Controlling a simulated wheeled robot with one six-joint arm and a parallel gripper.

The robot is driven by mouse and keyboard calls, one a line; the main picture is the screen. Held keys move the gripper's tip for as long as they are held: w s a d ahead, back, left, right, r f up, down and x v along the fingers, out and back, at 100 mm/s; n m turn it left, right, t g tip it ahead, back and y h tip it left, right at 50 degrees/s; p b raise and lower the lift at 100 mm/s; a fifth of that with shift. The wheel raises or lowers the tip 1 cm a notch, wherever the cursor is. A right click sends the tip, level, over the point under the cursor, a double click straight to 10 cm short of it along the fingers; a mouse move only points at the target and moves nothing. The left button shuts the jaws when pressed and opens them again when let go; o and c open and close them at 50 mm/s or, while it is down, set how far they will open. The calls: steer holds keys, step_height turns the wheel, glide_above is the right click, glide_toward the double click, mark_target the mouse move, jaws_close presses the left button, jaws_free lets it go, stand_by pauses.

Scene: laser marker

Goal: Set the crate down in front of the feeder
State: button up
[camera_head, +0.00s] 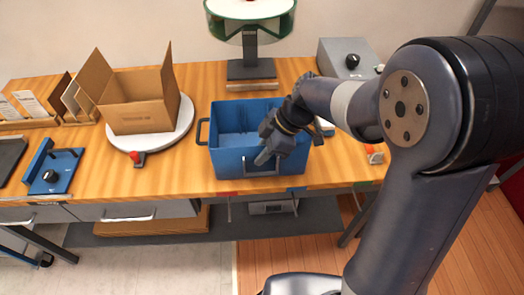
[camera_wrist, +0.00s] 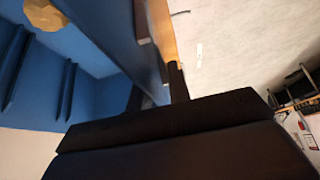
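The blue crate (camera_head: 228,162) stands upright on the wooden table near its front edge. In the wrist view my gripper's dark fingers (camera_wrist: 157,92) lie on either side of the blue crate wall (camera_wrist: 120,35), with a pale gap beside one finger. The fingers look open; contact with the wall is not clear.
An open cardboard box (camera_head: 140,115) sits on a round white plate (camera_head: 185,122) to the left. A blue fixture (camera_head: 55,172) lies farther left. A grey box with a black knob (camera_head: 345,58) stands back right. A strip of table is clear between crate and stand.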

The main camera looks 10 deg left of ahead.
steer(key=o, duration=0.4)
steer(key=shift+r, duration=0.1)
steer(key=shift+r+p, duration=0.2)
steer(key=shift+p, duration=0.15)
steer(key=b+v, duration=0.1)
steer(key=v, duration=1)
steer(key=shift+d+r, duration=0.25)
steer(key=shift+r, duration=0.1)
